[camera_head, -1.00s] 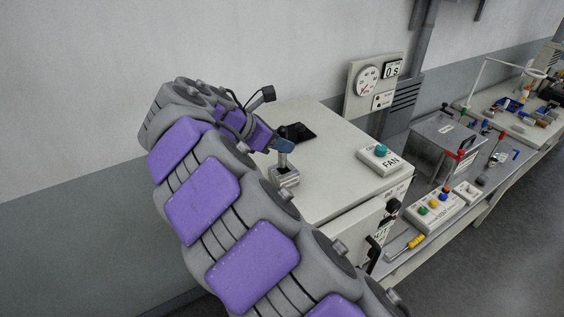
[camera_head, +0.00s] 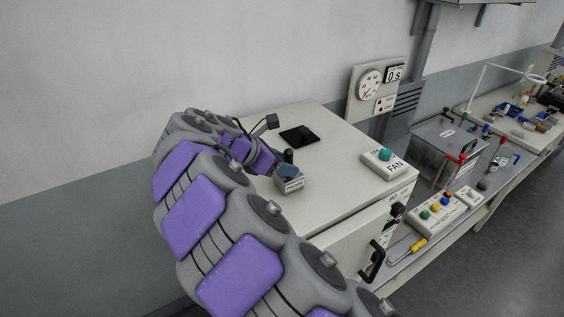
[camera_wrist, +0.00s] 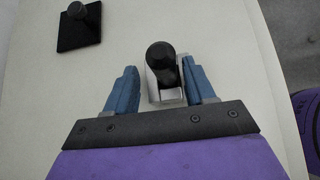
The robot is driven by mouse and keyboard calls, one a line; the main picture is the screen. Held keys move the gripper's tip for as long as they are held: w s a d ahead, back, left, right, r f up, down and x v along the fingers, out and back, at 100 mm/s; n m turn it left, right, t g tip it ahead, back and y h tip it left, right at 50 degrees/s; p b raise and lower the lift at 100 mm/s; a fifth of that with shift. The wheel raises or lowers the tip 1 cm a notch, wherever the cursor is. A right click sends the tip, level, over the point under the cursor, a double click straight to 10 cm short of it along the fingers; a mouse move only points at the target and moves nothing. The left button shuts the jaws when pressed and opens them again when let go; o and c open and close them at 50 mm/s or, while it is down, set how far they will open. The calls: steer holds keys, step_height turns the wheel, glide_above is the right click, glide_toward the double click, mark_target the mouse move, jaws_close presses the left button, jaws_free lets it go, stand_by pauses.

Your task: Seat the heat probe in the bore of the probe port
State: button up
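The heat probe shows as a black rounded knob (camera_wrist: 161,57) in the wrist view, standing over the pale metal block of the probe port (camera_wrist: 154,94). Its black top (camera_head: 288,155) also shows in the head view, above the port (camera_head: 291,185) on the white cabinet's top. My gripper (camera_wrist: 159,67) is open, its blue fingers either side of the probe. A clear gap shows at the left finger; the right finger is close beside the port. In the head view my gripper (camera_head: 289,170) is low at the port. The bore and the probe's depth in it are hidden.
A black square plate with a small knob (camera_wrist: 80,28) lies on the cabinet top, also in the head view (camera_head: 300,135). The FAN box (camera_head: 390,165) sits at the cabinet's right edge. A gauge panel (camera_head: 372,92) stands behind. The top between is clear.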

steer(key=shift+d, duration=0.35)
steer(key=shift+s+d+r, duration=0.1)
steer(key=shift+r, duration=0.1)
steer(key=shift+s+r, duration=0.15)
steer(key=shift+r, duration=0.2)
steer(key=a+f+v, duration=0.1)
steer(key=v, duration=0.9)
steer(key=s+d+m+g+y, duration=0.1)
steer(key=s+d+m+g, duration=0.1)
steer(key=s+d+m, duration=0.45)
steer(key=s+d+m+g, duration=0.1)
steer(key=d+m, duration=0.2)
steer(key=d, duration=0.7)
steer(key=s+d+m+g+y, duration=0.15)
steer(key=s+d+m, duration=0.3)
steer(key=d, duration=0.45)
steer(key=s+f+m+g+y, duration=0.1)
steer(key=s+f+m+y, duration=0.1)
steer(key=s, duration=0.5)
steer(key=s+f+m+g+y, duration=0.1)
steer(key=s+f+m+y, duration=0.1)
steer(key=s+f+m, duration=0.3)
steer(key=s+f+m+g+y, duration=0.1)
steer(key=s+f+m+y, duration=0.1)
steer(key=s+f, duration=0.4)
steer(key=s+m, duration=0.1)
steer(key=s, duration=0.3)
steer(key=shift+s+a+f+m, duration=0.25)
steer(key=shift+s+f+m, duration=0.05)
steer(key=shift+s+m, duration=0.1)
